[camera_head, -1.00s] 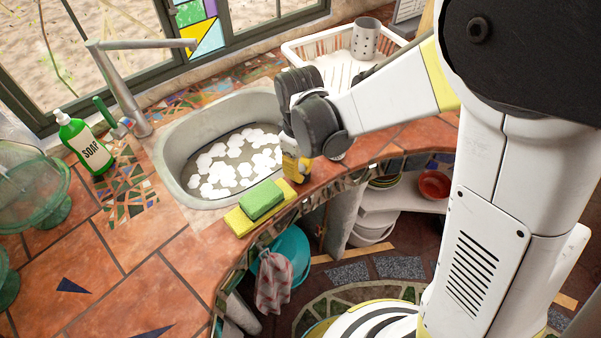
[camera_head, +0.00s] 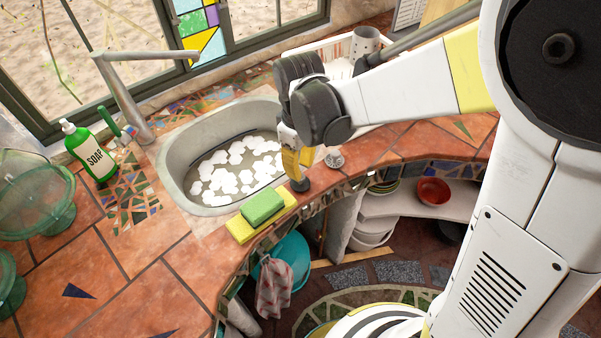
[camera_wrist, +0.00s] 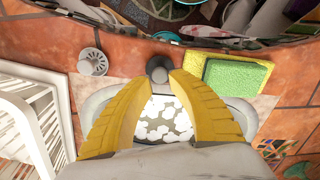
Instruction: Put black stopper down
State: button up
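The black stopper (camera_head: 300,184) is at the tip of my gripper (camera_head: 303,158), over the tiled counter strip between the sink and the front edge. In the wrist view the stopper (camera_wrist: 158,68) shows between the two yellow fingertips (camera_wrist: 160,78), which close in on its sides. The fingers look shut on it. It is at or just above the counter; I cannot tell whether its base touches. The sink (camera_head: 176,165) lies just left of my gripper in the head view.
A green sponge on a yellow one (camera_head: 262,207) lies close to the left of the stopper. A round metal strainer (camera_head: 334,159) lies to its right, with a white dish rack (camera_wrist: 52,95) beyond. The counter edge is near. A soap bottle (camera_head: 92,155) stands far left.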

notch_tip(320, 180, up, 6)
jog(key=shift+r+p, duration=0.15)
jog(key=shift+p, duration=0.7)
jog(key=s+d+r+m+t, duration=0.3)
jog(key=s+d+r+m, duration=0.1)
jog(key=d, duration=0.3)
jog(key=s+d+r+m+t, duration=0.4)
jog(key=s+d+m, duration=0.2)
jog(key=d, duration=0.1)
jog(key=shift+d+r, duration=0.25)
jog(key=shift+d, duration=0.1)
notch_tip(320, 180, down, 3)
jog(key=shift+r+b, duration=0.2)
jog(key=shift+b, duration=1.05)
